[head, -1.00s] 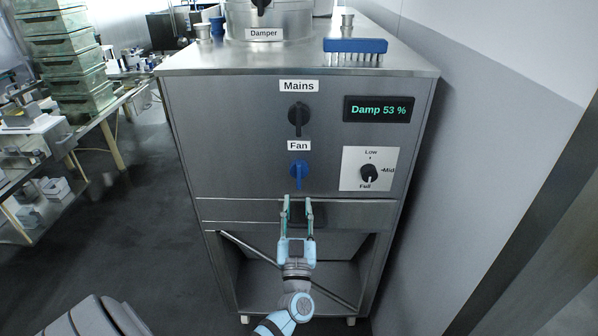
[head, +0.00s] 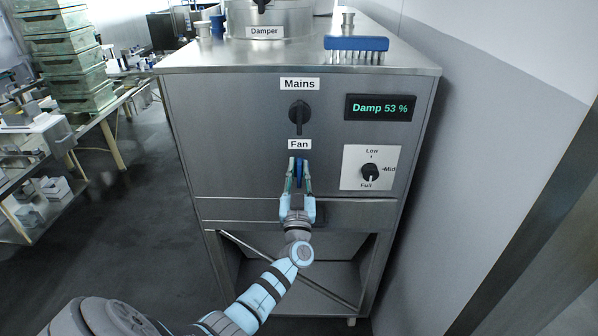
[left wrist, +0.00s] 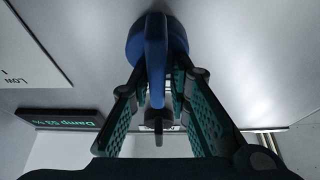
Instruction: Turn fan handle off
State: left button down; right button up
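The blue fan handle (head: 299,172) is on the steel front panel, under the "Fan" label (head: 299,144). Its bar appears upright. My left gripper (head: 299,178) reaches up from below, with one finger on each side of the handle. In the left wrist view, the blue handle (left wrist: 155,55) stands between the green-padded fingertips (left wrist: 158,88). The fingers are still apart, with a narrow gap seen on the right; whether either touches is unclear. The fingers partly hide the handle in the head view. My right gripper is out of view.
The black mains knob (head: 299,115) sits just above. A Low-Mid-Full dial (head: 370,172) and the "Damp 53 %" display (head: 380,108) are to the right. A blue brush (head: 356,44) lies on the cabinet top. A wall (head: 480,150) stands close on the right.

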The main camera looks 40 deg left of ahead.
pick_arm(q)
jog(key=shift+n, duration=0.4)
jog(key=n+g+y, duration=0.1)
jog(key=n, duration=0.2)
jog(key=n+g+y+p, duration=0.1)
jog(key=n, duration=0.2)
jog(key=shift+s+a+g, duration=0.1)
jog(key=shift+g, duration=0.3)
jog(key=shift+s+a+f+n+g+p, duration=0.15)
jog(key=shift+n+g+p, duration=0.85)
jog(key=shift+n, duration=1.65)
jog(key=shift+w+a+f+n+g+p, duration=0.1)
jog(key=shift+n+g+p, duration=0.85)
jog(key=shift+n, duration=1.65)
jog(key=shift+s+a+f+n+g+p, duration=0.15)
jog(key=shift+n+g+p, duration=0.85)
jog(key=shift+n, duration=1.65)
jog(key=shift+w, duration=0.1)
jog(key=c, duration=1.7)
grip_release()
jog(key=shift+o, duration=0.2)
jog(key=shift+d, duration=0.15)
jog(key=shift+d+f, duration=0.1)
